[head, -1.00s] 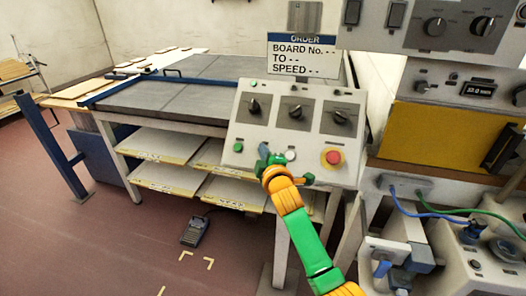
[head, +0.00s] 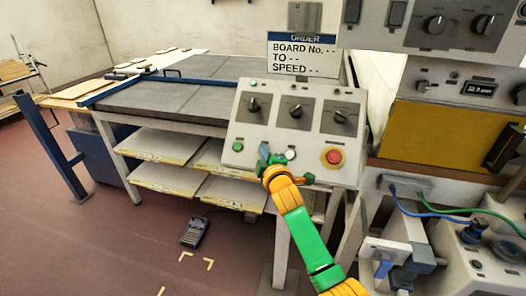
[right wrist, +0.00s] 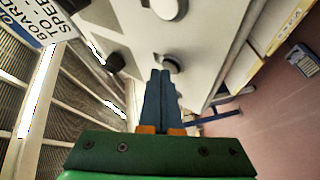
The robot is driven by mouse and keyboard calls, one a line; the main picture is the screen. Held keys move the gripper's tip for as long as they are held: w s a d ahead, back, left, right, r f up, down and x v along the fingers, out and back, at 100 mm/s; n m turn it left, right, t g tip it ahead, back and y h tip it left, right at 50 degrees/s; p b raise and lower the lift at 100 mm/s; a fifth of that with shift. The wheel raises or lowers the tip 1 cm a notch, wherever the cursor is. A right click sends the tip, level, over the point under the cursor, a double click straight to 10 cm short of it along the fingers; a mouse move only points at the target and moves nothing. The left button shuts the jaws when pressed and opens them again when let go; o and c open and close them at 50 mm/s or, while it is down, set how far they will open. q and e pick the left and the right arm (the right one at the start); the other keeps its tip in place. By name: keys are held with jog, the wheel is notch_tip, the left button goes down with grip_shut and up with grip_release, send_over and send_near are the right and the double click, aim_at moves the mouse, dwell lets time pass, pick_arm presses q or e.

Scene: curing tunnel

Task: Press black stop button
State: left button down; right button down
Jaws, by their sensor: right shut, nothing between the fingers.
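The control panel (head: 312,171) is a pale sloped box. Its lower row shows a green button (head: 238,147), a pale white button (head: 290,154) and a red mushroom button (head: 333,157) on a yellow ring. I cannot make out a black stop button in the head view; my right gripper covers the row between the green and white buttons. My right gripper (head: 264,149) is shut and empty, its tips at the panel face. In the right wrist view its blue fingers (right wrist: 160,78) end close beside a round button (right wrist: 172,64); contact cannot be told. My left gripper is out of view.
Black rotary knobs (head: 295,112) sit above the button row. An order sign (head: 303,56) stands above the panel. A grey-topped table (head: 190,96) with shelves stands to the left. Machines with blue and green cables (head: 425,212) crowd the right. A foot pedal (head: 195,232) lies on the floor.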

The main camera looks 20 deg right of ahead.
jog(key=shift+w+d+f, duration=0.1)
jog(key=shift+f, duration=0.1)
dwell(0.3)
dwell(0.3)
jog(key=shift+s+a+r+p, duration=0.3)
jog(key=shift+r+p, duration=0.3)
jog(key=shift+p, duration=0.3)
jog(key=shift+s, duration=0.15)
jog(key=s+a+r+p, duration=0.1)
jog(key=p, duration=0.1)
jog(key=s+a+r+p, duration=0.1)
jog(key=s+r+p, duration=0.1)
jog(key=p, duration=0.1)
jog(key=shift+r, duration=0.2)
jog(key=shift+w, duration=0.1)
